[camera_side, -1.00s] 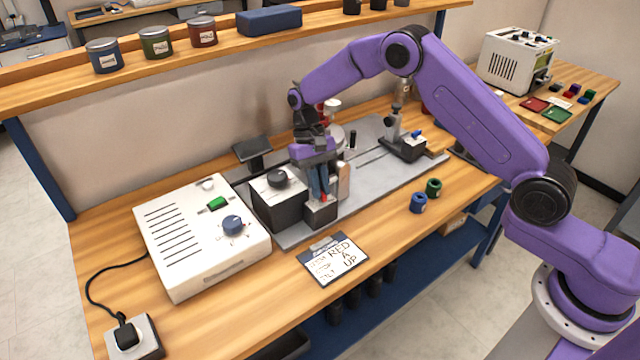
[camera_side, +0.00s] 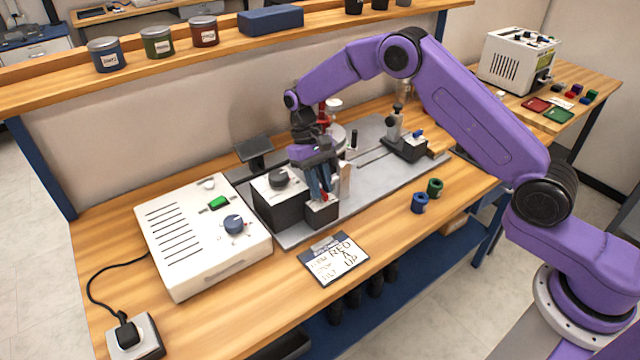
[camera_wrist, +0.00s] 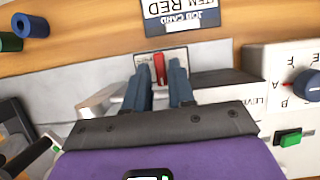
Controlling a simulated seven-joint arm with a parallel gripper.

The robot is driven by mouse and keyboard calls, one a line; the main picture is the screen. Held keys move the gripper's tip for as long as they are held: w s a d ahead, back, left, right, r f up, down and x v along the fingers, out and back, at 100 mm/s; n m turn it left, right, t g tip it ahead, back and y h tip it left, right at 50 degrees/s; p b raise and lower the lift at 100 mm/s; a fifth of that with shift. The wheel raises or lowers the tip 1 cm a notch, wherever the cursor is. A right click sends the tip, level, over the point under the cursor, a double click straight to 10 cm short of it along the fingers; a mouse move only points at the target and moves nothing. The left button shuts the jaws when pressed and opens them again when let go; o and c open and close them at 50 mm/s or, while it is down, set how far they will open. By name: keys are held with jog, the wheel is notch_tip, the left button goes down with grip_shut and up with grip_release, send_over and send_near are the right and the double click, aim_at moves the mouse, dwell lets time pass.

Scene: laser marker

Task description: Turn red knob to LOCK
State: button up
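The red knob (camera_wrist: 159,69) is a narrow red bar on a small pale label plate (camera_wrist: 174,53) in the wrist view. It lies almost along the picture's vertical. The plate's lettering is too small to read, and part of it is hidden. My gripper (camera_wrist: 160,69) has its two blue fingers on either side of the knob, with visible gaps, so it looks open and not clamped. In the side view my gripper (camera_side: 323,196) points down at the small dark box (camera_side: 322,214) at the front of the grey base plate, and its fingers mostly hide the knob.
A white control unit (camera_side: 180,245) with a blue knob (camera_side: 233,223) and green switch is further left. A job card (camera_side: 337,260) lies in front. Blue and green rings (camera_side: 419,203) sit to the right.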

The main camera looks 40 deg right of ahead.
jog(key=v, duration=1.2)
jog(key=shift+r, duration=0.1)
dwell(0.4)
notch_tip(320, 180, up, 7)
dwell(0.6)
jog(key=shift+a, duration=0.1)
